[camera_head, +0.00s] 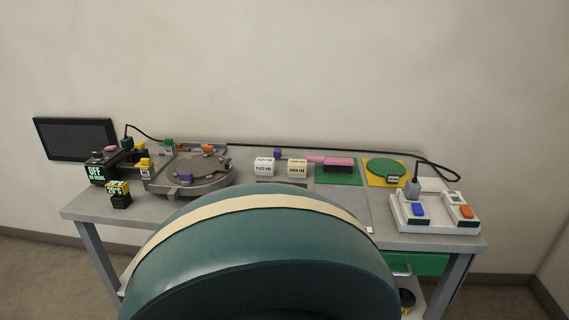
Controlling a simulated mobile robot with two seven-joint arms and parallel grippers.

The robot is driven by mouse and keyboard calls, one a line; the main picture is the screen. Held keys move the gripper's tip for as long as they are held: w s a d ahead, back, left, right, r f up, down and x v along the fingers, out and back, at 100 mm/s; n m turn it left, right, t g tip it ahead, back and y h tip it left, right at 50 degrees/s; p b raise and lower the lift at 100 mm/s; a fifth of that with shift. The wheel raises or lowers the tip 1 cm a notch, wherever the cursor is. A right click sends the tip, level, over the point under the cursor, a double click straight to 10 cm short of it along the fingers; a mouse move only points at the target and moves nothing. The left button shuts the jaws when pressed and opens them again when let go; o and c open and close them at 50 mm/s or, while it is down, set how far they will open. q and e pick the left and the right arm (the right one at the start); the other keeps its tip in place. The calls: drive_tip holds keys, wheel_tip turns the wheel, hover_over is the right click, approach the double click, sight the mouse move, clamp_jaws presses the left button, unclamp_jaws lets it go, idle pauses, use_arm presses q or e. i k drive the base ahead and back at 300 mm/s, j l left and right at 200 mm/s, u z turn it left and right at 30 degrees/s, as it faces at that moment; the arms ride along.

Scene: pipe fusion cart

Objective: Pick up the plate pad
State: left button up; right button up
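The plate pad (264,167) is a small white roll-like block with dark lettering that seems to read "plate pad". It sits on the grey cart top, right of the round grey metal fixture. A similar block with a cream tint and its own label, the second pad (297,169), stands just to its right with a small gap. Neither of my grippers shows in the head view, and nothing is seen touching the plate pad.
A large dark green rounded form with a tan band hides the cart's front middle. The round fixture (190,183) stands left, a pink brush (338,164) on a green mat right, then a green disc (386,169) and white switch box (436,223). A black cable runs behind.

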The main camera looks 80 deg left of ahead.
sight(263, 166)
drive_tip(key=k+j, duration=0.65)
drive_tip(key=k, duration=0.25)
